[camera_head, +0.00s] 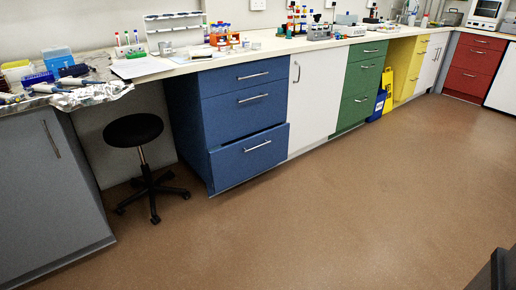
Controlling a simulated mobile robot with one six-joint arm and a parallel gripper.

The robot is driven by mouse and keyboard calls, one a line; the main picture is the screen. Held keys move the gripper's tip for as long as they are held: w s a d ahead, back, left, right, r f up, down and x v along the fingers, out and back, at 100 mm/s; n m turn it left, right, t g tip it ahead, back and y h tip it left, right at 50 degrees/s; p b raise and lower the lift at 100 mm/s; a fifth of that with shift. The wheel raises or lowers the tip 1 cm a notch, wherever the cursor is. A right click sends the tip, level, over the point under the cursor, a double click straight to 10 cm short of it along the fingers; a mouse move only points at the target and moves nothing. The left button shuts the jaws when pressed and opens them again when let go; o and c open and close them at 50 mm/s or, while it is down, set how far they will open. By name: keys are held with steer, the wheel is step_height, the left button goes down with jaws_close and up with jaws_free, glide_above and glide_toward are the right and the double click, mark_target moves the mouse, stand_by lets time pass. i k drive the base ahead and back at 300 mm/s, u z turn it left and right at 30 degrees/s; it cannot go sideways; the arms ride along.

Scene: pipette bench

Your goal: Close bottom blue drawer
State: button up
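The bottom blue drawer (250,163) is pulled partly out of the blue cabinet (190,125) in the head view. Its front stands forward of the drawers above, and a dark gap shows along its top edge. It has a horizontal silver handle (257,146). The middle blue drawer (247,107) and the top blue drawer (245,77) look shut. My gripper is not in view, so its state and its place relative to the drawer are hidden.
A black stool (134,130) on a wheeled base stands left of the blue cabinet. A grey cabinet (45,195) is at the far left. A blue bin (378,105) and a yellow sign (388,88) stand by the green drawers. The brown floor (330,215) ahead is clear.

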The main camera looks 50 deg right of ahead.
mark_target(239, 160)
steer(key=i, duration=1)
